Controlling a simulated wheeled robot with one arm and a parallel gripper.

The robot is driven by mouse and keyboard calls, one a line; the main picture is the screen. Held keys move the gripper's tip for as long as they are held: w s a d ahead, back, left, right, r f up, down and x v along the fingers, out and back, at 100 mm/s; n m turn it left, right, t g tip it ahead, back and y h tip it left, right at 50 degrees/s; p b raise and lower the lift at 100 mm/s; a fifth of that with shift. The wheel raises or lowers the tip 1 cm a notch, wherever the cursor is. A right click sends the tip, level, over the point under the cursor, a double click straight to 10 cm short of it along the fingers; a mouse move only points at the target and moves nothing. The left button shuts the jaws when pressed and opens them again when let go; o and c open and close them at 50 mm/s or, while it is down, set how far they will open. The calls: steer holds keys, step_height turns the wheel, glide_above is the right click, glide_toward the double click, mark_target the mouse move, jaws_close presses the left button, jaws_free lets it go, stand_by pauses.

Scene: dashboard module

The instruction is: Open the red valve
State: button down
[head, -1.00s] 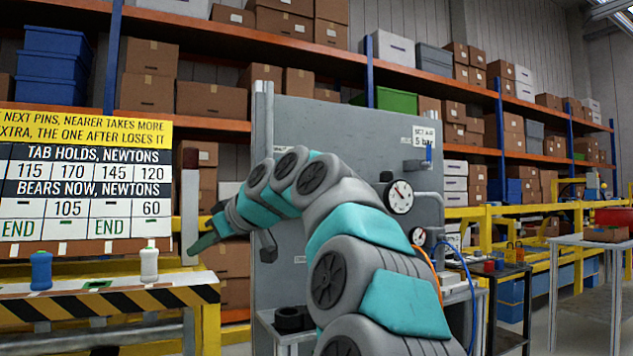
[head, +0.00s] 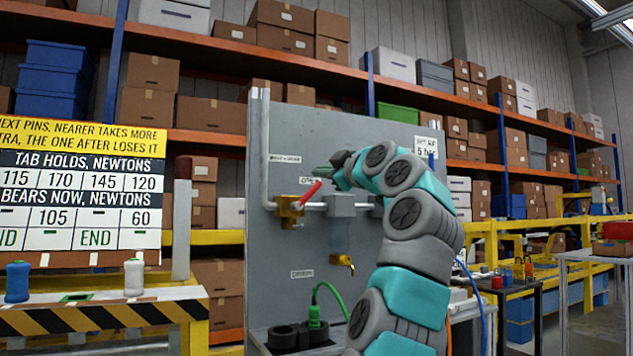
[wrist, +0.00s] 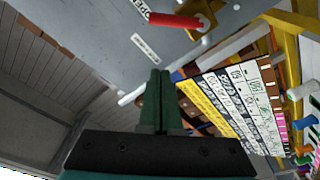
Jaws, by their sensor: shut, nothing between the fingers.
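The red valve handle (head: 311,194) is a straight lever on a brass valve body (head: 288,211), set in a pipe on the grey panel. In the head view it tilts up and to the right. The red handle also shows at the top of the wrist view (wrist: 176,20). My gripper (head: 322,172) is close to the handle's upper free end, and I cannot tell from the head view how far in front of the panel it is. In the wrist view, my green fingers (wrist: 161,75) are together and empty, apart from the handle.
A grey box (head: 341,205) sits on the pipe right of the valve. A brass tap (head: 342,262) is below. A green hose (head: 316,300) and black rings (head: 290,335) are at the panel's foot. A striped bench (head: 100,317) with bottles stands left.

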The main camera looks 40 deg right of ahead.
steer(key=r+p, duration=0.1)
steer(key=p, duration=0.4)
glide_above(307, 195)
steer(key=a, duration=0.2)
steer(key=shift+s+d+f+b, duration=0.4)
steer(key=shift+d+f+b, duration=0.1)
steer(key=shift+d+f, duration=0.2)
steer(key=shift+s+d+f+b, duration=0.35)
steer(key=shift+d+f+b, duration=0.1)
steer(key=shift+d+f, duration=0.25)
